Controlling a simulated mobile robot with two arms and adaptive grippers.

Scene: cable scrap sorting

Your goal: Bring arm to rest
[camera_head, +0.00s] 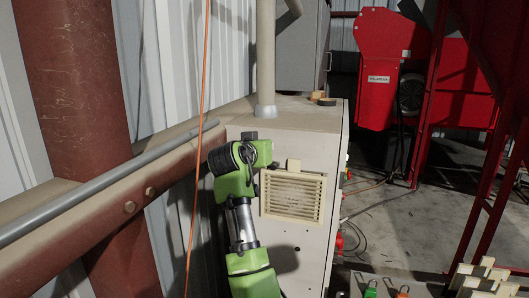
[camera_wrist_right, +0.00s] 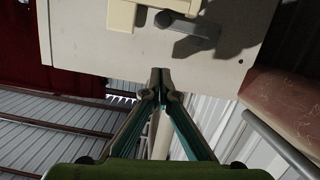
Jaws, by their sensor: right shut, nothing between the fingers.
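A green and black arm of mine (camera_head: 240,215) rises from the bottom of the head view and stands in front of the left side of the pale grey cabinet (camera_head: 305,250). Its bent upper end is left of a cream slatted vent (camera_head: 325,200). I cannot make out any fingers there. In the right wrist view my right gripper (camera_wrist_right: 160,75) is shut and empty, its dark fingertips together in front of a pale panel (camera_wrist_right: 90,50). My left gripper is not in view.
An orange cable (camera_head: 203,80) hangs left of the arm. A rusty brown beam (camera_head: 80,90) and a grey pipe (camera_head: 110,180) fill the left. A red machine (camera_head: 375,95) and red frame stand behind at right. Open floor (camera_head: 390,215) lies right of the cabinet.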

